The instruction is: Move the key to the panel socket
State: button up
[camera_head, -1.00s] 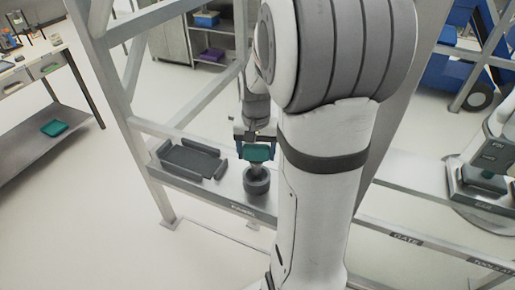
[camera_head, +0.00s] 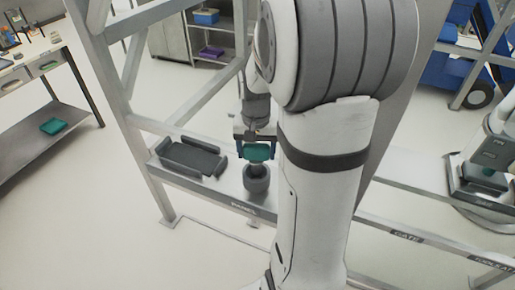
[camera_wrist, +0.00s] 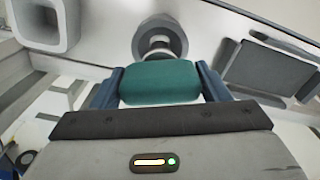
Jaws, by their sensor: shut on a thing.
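The key has a teal block-shaped handle (camera_wrist: 160,82) with a pale metal shaft below it. My gripper (camera_head: 256,148) is shut on the teal handle, with one blue-grey finger on each side. The panel socket is a dark grey round collar (camera_head: 257,178) on the light metal shelf. It also shows in the wrist view (camera_wrist: 172,32). The key is upright above the socket and its shaft reaches down to the collar's opening. The shaft's lower end is hidden, so I cannot tell how deep it sits.
A dark grey tray (camera_head: 192,157) with raised edges lies on the shelf left of the socket. A metal frame post (camera_head: 130,110) stands further left. Another grey fixture (camera_head: 487,178) sits at the far right. A side table with a teal item (camera_head: 53,126) on its lower shelf stands at left.

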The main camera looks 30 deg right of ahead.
aim_at(256, 160)
jog(key=shift+f+b, duration=1.55)
jog(key=shift+f, duration=0.5)
dwell(0.9)
jog(key=o, duration=1.2)
jog(key=shift+o, duration=0.6)
jog(key=shift+r, duration=0.15)
jog(key=shift+r+p, duration=3.4)
jog(key=shift+r, duration=1.05)
jog(key=shift+s, duration=0.1)
